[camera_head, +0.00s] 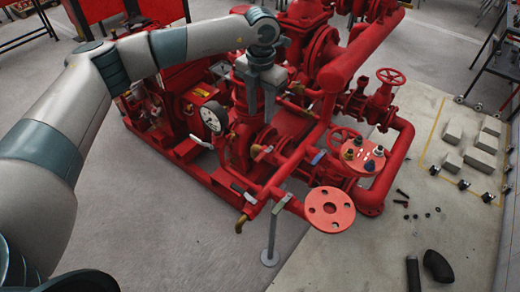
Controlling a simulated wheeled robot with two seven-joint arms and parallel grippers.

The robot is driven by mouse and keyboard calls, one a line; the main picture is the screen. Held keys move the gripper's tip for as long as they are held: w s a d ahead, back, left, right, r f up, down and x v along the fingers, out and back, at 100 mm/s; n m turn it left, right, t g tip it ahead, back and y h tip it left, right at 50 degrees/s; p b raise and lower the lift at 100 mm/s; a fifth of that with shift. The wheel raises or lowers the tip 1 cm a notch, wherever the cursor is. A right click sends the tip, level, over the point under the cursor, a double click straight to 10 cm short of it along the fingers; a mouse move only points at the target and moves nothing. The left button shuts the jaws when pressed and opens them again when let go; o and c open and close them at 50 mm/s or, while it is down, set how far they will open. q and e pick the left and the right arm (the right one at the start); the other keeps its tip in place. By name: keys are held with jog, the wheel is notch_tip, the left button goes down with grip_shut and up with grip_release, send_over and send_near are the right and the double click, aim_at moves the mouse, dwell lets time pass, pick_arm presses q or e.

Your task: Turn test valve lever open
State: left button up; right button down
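The red pumpset (200,160) fills the middle of the head view. Several small levers show on its pipes: a blue one (318,157) near the front valves, a blue-grey one (282,204) beside the round red flange (330,209), and a dark one (244,194) by a brass outlet (241,223). I cannot tell which is the test valve lever. My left gripper (262,108) points down over the pump, behind these levers and apart from them. Its two grey fingers look spread, with red pump parts showing between them. My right gripper is not in view.
Grey blocks (454,131), small dark parts and black cylindrical pieces (437,266) lie on the pale floor area at right. The floor at front is mostly clear.

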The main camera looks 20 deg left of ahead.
pick_arm(q)
jog(key=p, duration=0.6)
send_near(260, 156)
notch_tip(260, 156, down, 6)
jog(key=shift+r, duration=0.25)
jog(key=shift+f, duration=0.9)
grip_shut()
